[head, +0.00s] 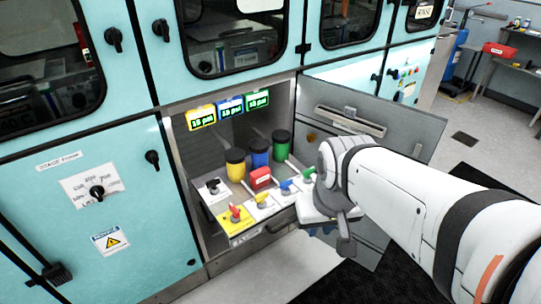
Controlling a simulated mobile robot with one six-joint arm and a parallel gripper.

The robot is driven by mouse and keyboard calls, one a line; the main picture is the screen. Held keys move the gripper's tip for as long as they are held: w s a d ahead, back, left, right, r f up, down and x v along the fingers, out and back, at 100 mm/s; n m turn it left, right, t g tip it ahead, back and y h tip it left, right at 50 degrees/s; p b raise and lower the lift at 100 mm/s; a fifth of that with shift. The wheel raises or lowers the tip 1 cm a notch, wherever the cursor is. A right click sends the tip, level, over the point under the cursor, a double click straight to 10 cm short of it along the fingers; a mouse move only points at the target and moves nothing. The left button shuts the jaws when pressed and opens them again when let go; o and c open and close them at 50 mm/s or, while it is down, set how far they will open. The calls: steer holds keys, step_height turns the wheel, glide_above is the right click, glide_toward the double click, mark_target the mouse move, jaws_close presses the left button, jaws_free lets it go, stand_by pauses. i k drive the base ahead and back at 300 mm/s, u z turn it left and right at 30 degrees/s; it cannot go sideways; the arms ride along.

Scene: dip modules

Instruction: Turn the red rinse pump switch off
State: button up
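A small red switch handle (235,212) stands on a yellow plate (240,225) at the front left of the pulled-out switch panel, low in the open cabinet bay. I take it for the rinse pump switch, but its label is too small to read. My gripper (334,232) is to the right of the panel, pointing down, clearly apart from the red handle. Its fingers are partly hidden and seen at a poor angle, so I cannot tell whether they are open or shut. I see nothing held.
Yellow (262,199), blue (287,186) and green (308,175) handles sit in a row right of the red one. A black knob (213,187) and a red block (260,178) are behind. Several colour-banded canisters (259,155) stand at the back. An open grey door (405,140) is at right.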

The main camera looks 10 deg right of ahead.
mark_target(236, 214)
steer(key=z, duration=0.15)
steer(key=k, duration=0.5)
steer(key=u, duration=1.4)
steer(key=i, duration=0.3)
steer(key=z, duration=0.9)
